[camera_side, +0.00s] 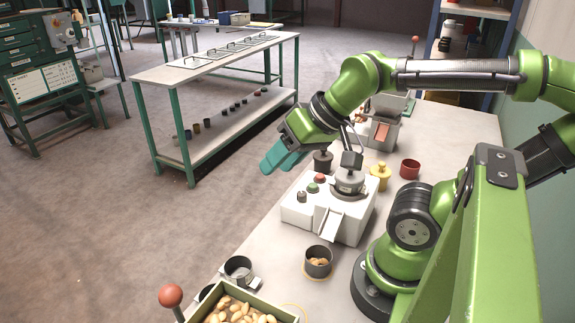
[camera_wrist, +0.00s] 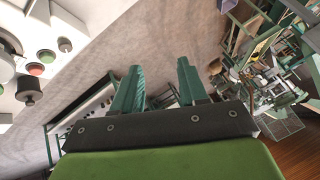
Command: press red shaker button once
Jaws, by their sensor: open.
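The red button (camera_side: 320,178) sits on top of the white shaker box (camera_side: 293,213), beside a green button (camera_side: 313,187) and a grey knob (camera_side: 301,196). In the wrist view the red button (camera_wrist: 35,69) is at the far left, with the green button (camera_wrist: 46,56) beside it. My gripper (camera_side: 279,161) is open and empty, with teal fingers. It hangs above and to the left of the shaker box in the side view, apart from the button. In the wrist view my gripper (camera_wrist: 160,78) points over the floor, away from the buttons.
A black cup of nuts (camera_side: 318,264) and a nut hopper (camera_side: 283,311) are in front. A red-balled lever (camera_side: 171,296) stands front left.

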